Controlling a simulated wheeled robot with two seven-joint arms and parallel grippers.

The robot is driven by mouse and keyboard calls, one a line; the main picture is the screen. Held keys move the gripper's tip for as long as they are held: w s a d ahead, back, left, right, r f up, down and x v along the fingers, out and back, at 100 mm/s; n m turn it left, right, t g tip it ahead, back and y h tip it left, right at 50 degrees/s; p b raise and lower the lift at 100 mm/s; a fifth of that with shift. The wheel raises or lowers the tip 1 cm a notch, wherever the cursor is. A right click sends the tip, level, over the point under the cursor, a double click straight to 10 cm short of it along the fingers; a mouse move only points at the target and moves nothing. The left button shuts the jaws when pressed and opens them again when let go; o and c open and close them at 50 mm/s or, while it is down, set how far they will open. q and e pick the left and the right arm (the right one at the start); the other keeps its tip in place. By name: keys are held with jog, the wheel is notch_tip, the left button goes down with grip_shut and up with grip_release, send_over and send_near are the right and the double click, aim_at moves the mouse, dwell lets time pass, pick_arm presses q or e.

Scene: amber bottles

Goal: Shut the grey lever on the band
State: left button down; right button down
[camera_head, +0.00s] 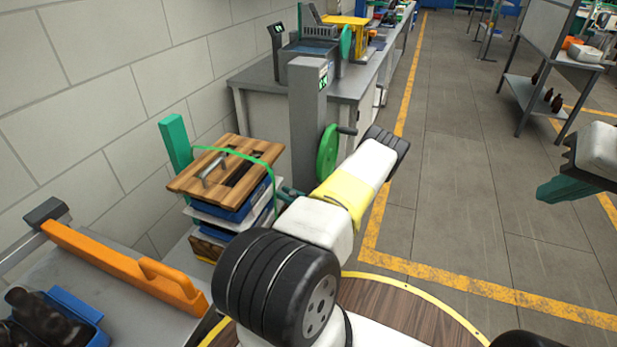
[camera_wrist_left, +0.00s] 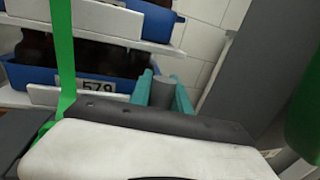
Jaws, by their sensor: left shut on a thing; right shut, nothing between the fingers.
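The green band (camera_head: 243,156) runs over a wooden lid (camera_head: 226,170) and down the side of a stack of blue trays. It also shows in the left wrist view (camera_wrist_left: 64,50), hanging down the front of the trays. My left gripper (camera_head: 288,193) is at the right side of the stack, with its teal fingers partly hidden by my arm. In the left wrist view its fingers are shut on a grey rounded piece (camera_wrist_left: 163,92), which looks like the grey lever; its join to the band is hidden. My right gripper (camera_head: 560,188) is shut and empty at the far right, away from the stack.
A grey column (camera_head: 308,115) with a green handwheel (camera_head: 327,153) stands just right of the stack. A green post (camera_head: 175,143) rises behind it. An orange-handled tool (camera_head: 130,268) and a blue bin (camera_head: 75,312) with dark bottles are at lower left.

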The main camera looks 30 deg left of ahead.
aim_at(294, 195)
pick_arm(q)
jog(key=shift+w+d+r+m+t+y, duration=0.1)
jog(key=shift+d+r+m+t+y, duration=0.05)
jog(key=shift+d+y, duration=0.55)
jog(key=shift+w+d+r+m+t+y, duration=0.15)
jog(key=shift+d+y, duration=0.35)
jog(key=shift+d, duration=0.35)
jog(key=shift+w+d+f+m+t+y, duration=0.1)
jog(key=shift+d+m+t+y, duration=0.2)
jog(key=shift+d+y, duration=0.75)
jog(key=shift+w+d+f+m+t+y, duration=0.1)
jog(key=shift+d+m+y, duration=0.3)
jog(key=shift+d+y, duration=0.65)
jog(key=shift+d+r, duration=0.1)
jog(key=c, duration=1.2)
grip_release()
jog(key=shift+s, duration=0.1)
